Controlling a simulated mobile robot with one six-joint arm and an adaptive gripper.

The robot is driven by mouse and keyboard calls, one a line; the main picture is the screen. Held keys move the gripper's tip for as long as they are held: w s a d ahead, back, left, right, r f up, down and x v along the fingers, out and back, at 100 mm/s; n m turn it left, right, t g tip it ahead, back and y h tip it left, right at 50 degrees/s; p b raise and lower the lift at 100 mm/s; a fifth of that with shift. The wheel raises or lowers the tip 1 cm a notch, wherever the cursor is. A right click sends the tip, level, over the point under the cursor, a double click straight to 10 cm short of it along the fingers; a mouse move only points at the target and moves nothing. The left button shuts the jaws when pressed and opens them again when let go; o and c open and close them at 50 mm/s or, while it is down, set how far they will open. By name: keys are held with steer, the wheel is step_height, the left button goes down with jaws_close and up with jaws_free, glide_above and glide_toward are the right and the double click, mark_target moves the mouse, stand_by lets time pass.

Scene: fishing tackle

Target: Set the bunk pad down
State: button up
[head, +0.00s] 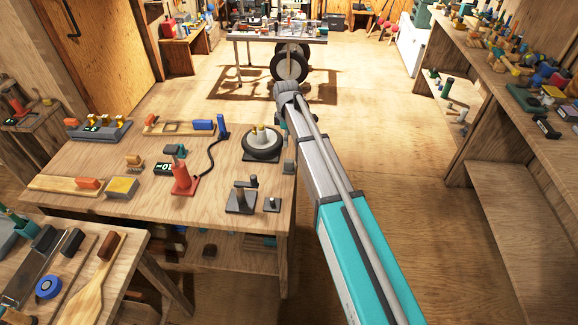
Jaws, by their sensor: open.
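My arm reaches forward over the right edge of the wooden workbench (215,205). Its far end bends down behind the arm itself, so my gripper is hidden. I cannot tell for certain which object is the bunk pad.
A black round tray (262,147) with upright pieces, a red stand (183,178) with a cable and dark metal plates (240,201) occupy the bench. A near-left table (110,295) holds a paddle and blue tape. Crowded shelves (480,50) line the right. The floor between is clear.

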mark_target(289, 160)
steer(key=shift+f, duration=0.1)
step_height(289, 160, down, 8)
steer(key=b, duration=0.8)
steer(key=shift+f+b, duration=0.2)
steer(key=shift+b, duration=0.1)
steer(key=shift+f, duration=0.15)
steer(key=f+b, duration=0.5)
steer(key=shift+d, duration=0.3)
stand_by(0.8)
steer(key=shift+r, duration=0.1)
jaws_close()
